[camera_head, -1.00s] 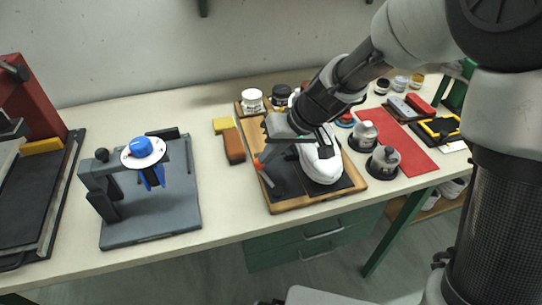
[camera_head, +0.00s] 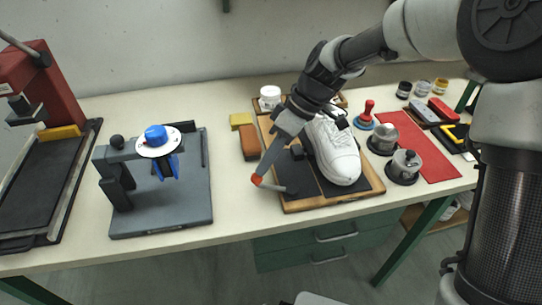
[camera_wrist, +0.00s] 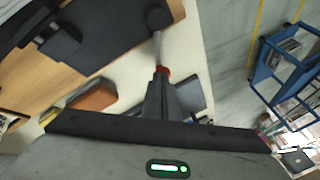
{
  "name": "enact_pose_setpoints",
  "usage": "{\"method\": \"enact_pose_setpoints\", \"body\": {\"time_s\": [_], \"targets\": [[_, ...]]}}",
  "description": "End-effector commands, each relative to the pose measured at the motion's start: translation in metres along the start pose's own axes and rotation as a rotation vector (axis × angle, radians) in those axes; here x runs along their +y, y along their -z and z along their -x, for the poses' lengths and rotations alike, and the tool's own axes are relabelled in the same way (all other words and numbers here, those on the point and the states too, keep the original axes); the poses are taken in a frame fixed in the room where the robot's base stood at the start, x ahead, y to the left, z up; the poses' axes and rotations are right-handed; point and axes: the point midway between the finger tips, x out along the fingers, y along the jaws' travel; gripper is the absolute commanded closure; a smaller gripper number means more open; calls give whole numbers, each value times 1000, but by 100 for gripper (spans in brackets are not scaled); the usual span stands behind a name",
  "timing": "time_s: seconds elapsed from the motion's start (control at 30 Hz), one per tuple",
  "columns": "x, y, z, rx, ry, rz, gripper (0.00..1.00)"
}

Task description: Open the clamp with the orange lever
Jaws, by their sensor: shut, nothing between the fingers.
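The clamp's lever has an orange-red tip (camera_head: 257,180) and a thin dark rod (camera_head: 279,188). It lies low at the front left of the wooden board (camera_head: 310,204), its tip sticking out past the board's left edge. My gripper (camera_head: 264,172) is shut and empty, its fingers pointing down at the tip. In the wrist view the orange-red tip (camera_wrist: 162,71) is right at my fingertips (camera_wrist: 161,82); I cannot tell if they touch. The rod runs from there to a dark round pivot (camera_wrist: 158,18). A white shoe (camera_head: 338,152) lies on the board, right of the lever.
A brown block (camera_head: 249,142) and yellow sponge (camera_head: 241,121) lie left of the board. A grey fixture with a blue knob (camera_head: 156,135) stands farther left, with bare table between. Metal pots (camera_head: 404,167) and a red mat (camera_head: 425,150) are on the right.

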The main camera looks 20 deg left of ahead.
Motion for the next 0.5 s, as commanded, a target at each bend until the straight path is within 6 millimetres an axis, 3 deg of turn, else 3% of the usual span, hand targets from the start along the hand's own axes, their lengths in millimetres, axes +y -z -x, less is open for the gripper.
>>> {"method": "enact_pose_setpoints", "body": {"time_s": [0.5], "targets": [[-18,-3,-6,-97,99,239,100]]}}
